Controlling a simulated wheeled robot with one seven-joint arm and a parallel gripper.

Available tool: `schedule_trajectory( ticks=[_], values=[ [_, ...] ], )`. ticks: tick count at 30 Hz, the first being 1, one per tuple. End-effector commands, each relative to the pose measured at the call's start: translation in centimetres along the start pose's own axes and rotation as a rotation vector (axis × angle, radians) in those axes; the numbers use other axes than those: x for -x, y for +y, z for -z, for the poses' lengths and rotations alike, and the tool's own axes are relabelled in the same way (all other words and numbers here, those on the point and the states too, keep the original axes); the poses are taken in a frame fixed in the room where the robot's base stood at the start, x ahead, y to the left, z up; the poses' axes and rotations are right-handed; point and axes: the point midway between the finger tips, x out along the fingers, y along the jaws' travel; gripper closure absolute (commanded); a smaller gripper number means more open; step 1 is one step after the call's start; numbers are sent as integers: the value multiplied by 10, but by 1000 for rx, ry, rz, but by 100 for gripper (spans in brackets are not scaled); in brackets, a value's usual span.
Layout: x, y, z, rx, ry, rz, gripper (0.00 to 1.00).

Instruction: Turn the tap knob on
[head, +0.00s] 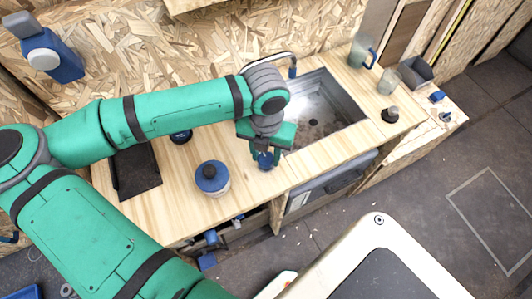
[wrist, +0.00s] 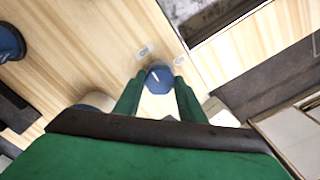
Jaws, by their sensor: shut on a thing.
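The tap knob (wrist: 159,78) is a round blue knob with a white pointer line, set on the wooden counter between two small pale labels. In the head view the knob (head: 265,160) shows just left of the sink's near corner, partly covered by my gripper. My gripper (wrist: 157,88) comes down over it, a green finger on each side, and is shut on the knob. I see no water in the sink.
A blue-lidded jar (head: 212,178) stands left of the knob, and a black flat board (head: 135,172) lies further left. The counter's front edge is close.

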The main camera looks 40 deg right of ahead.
Motion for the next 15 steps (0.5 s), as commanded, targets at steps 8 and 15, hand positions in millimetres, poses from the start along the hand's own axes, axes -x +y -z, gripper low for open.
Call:
schedule_trajectory(
  ticks=[8,15],
  values=[
    [0,0,0,-209,1,-2,86],
    [1,0,0,-438,2,-2,86]
  ],
)
